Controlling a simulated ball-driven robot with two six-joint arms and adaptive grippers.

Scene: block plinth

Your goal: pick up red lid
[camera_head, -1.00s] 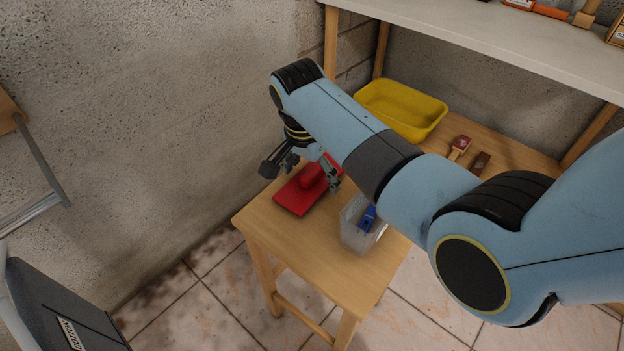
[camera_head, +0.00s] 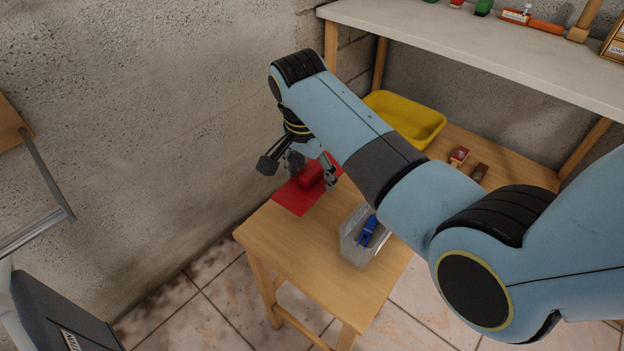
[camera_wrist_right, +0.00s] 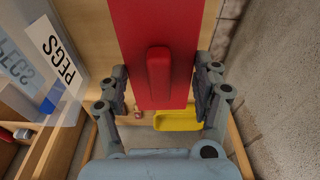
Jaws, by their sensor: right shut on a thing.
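The red lid (camera_head: 290,199) is a flat red plate with a raised red bar handle (camera_head: 311,174). It is at the far left end of the wooden table (camera_head: 285,249) and appears a little above its top. My right gripper (camera_head: 313,168) is over the lid, shut on it. In the right wrist view the lid (camera_wrist_right: 125,18) lies between the two fingers of the gripper (camera_wrist_right: 162,88), with the handle running along its middle. The fingers hide parts of the lid's edges. My left gripper is not in view.
A clear bin (camera_head: 352,246) with a blue peg (camera_head: 368,231) stands right of the lid; its label reads PEGS in the wrist view (camera_wrist_right: 62,62). A yellow tray (camera_head: 408,118) and two brushes are farther back. A concrete wall rises close behind the lid.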

